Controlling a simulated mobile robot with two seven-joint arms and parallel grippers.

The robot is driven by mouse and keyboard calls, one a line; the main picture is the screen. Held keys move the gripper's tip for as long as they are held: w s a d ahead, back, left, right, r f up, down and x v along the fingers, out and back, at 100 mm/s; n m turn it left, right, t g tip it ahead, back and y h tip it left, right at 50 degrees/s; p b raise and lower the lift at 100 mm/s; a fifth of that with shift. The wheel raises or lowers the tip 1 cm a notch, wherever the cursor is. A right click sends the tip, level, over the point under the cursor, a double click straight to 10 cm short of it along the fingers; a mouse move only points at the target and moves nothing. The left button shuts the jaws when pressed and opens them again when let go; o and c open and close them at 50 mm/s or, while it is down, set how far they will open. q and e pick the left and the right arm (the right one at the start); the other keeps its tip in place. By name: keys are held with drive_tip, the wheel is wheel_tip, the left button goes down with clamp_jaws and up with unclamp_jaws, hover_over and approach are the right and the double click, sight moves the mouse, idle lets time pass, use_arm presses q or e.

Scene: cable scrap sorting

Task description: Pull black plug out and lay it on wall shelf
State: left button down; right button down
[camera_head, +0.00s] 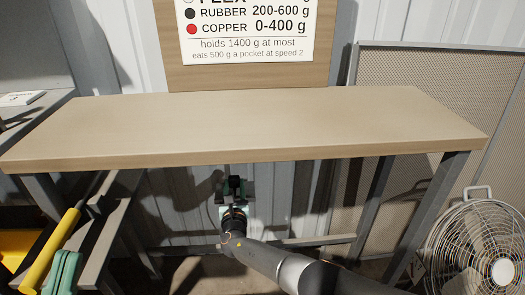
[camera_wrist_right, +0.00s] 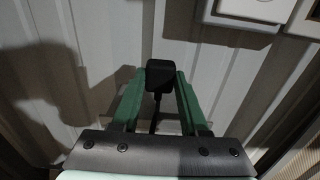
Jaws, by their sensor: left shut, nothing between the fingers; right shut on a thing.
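The black plug (camera_wrist_right: 160,76) is between the green fingers of my right gripper (camera_wrist_right: 160,88), which is shut on it. A dark cable hangs down from the plug. In the head view the right gripper (camera_head: 235,190) is below the front edge of the wooden top, with the black plug (camera_head: 235,182) at its tip. In the wrist view the plug shows against bare ribbed wall, apart from the white wall box (camera_wrist_right: 252,10). A long bare wooden surface (camera_head: 240,120) may be the wall shelf. My left gripper (camera_head: 65,270) is shut and empty at lower left.
A yellow bar (camera_head: 55,240) lies close beside my left gripper. A fan (camera_head: 480,250) stands at lower right near a mesh panel (camera_head: 430,80). A sign (camera_head: 247,30) hangs behind the wooden surface. The surface is clear; its front edge overhangs my right gripper.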

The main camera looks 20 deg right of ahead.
drive_tip(key=shift+c, duration=1.7)
unclamp_jaws()
